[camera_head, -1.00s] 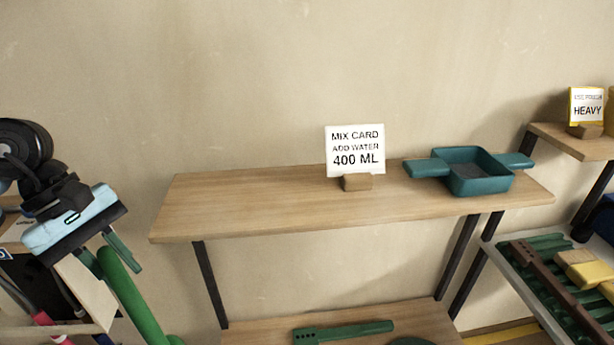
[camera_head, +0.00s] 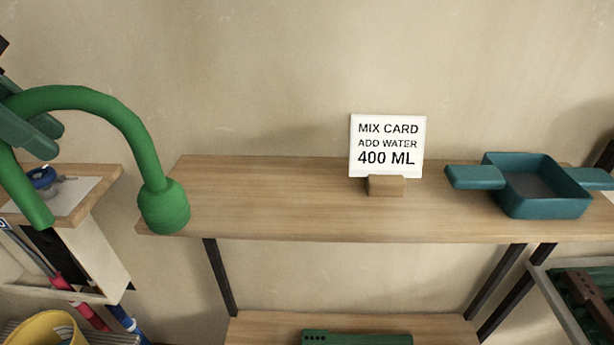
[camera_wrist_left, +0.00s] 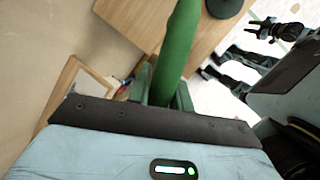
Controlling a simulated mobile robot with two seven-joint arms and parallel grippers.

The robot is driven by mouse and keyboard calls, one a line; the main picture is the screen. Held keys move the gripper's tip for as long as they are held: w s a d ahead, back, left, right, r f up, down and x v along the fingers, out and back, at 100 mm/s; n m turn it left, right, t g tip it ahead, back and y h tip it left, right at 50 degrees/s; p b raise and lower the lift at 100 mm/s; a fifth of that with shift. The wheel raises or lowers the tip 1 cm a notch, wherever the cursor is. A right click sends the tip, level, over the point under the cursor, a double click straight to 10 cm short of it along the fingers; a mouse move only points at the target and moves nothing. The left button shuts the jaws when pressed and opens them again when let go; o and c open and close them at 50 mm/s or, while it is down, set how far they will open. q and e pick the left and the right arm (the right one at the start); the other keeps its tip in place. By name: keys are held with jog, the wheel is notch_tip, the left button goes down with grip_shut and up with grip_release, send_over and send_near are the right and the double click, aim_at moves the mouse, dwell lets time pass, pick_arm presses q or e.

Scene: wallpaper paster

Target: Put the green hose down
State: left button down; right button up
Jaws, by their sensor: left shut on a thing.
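The green hose (camera_head: 90,98) arches in the head view from the left edge to a thick green end (camera_head: 164,207) at the left end of the wooden shelf board. Whether that end touches the board I cannot tell. My left gripper (camera_head: 40,125) is at the left edge of the head view, shut on the hose. The left wrist view shows the hose (camera_wrist_left: 180,45) running up from between the dark green fingers (camera_wrist_left: 162,95). The hose's other part hangs down on the left. My right gripper is not clearly in view.
A mix card (camera_head: 388,147) on a wooden block and a teal tray with handles (camera_head: 541,200) stand on the shelf board (camera_head: 270,205). Bare board lies between hose end and card. A lower shelf holds a green bar (camera_head: 357,338). A yellow bucket (camera_head: 45,330) is at lower left.

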pick_arm(q)
jog(key=shift+r, duration=0.15)
jog(key=shift+s+a, duration=0.1)
pick_arm(e)
jog(key=shift+s, duration=0.1)
